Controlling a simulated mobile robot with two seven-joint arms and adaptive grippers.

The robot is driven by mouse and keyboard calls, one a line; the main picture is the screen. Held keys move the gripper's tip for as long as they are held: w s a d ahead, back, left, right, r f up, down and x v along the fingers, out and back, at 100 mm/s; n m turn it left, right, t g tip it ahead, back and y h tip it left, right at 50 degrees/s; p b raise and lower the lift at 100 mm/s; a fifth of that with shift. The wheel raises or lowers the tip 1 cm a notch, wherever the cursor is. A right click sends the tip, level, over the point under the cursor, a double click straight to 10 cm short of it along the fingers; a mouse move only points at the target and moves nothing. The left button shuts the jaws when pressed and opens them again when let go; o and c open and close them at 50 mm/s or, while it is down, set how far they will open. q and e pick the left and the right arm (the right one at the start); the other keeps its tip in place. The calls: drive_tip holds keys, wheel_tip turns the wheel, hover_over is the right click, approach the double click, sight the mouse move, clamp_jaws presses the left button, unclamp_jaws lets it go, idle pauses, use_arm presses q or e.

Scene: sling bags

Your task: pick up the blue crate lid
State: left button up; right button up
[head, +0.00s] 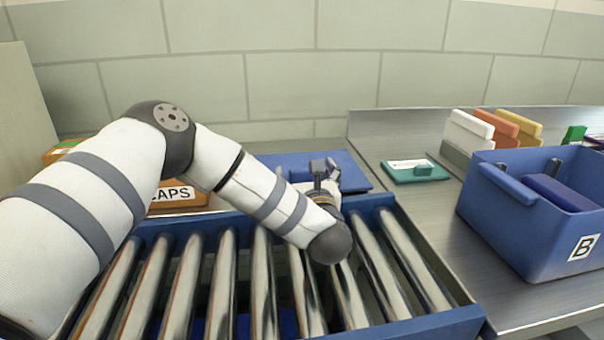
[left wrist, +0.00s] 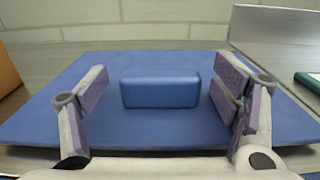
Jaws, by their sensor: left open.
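The blue crate lid (head: 357,184) lies flat beyond the far end of the roller conveyor. In the left wrist view the lid (left wrist: 140,135) fills the middle, with a raised blue block-shaped handle (left wrist: 160,91) on top. In the left wrist view my left gripper (left wrist: 162,92) is open, with one finger on each side of the handle and a gap on both sides. My right gripper is not in view.
The roller conveyor (head: 225,285) lies in front. Right of the lid are a teal card-like piece (head: 416,171), upright coloured dividers (head: 490,132) and a blue crate (head: 530,228) marked B. An orange box marked "CAPS" (head: 178,197) stands left. A wall is behind.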

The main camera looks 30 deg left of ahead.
use_arm(q)
drive_tip(key=c, duration=1.3)
drive_tip(key=shift+r, duration=0.1)
drive_tip(key=shift+c, duration=0.3)
drive_tip(key=shift+r, duration=0.1)
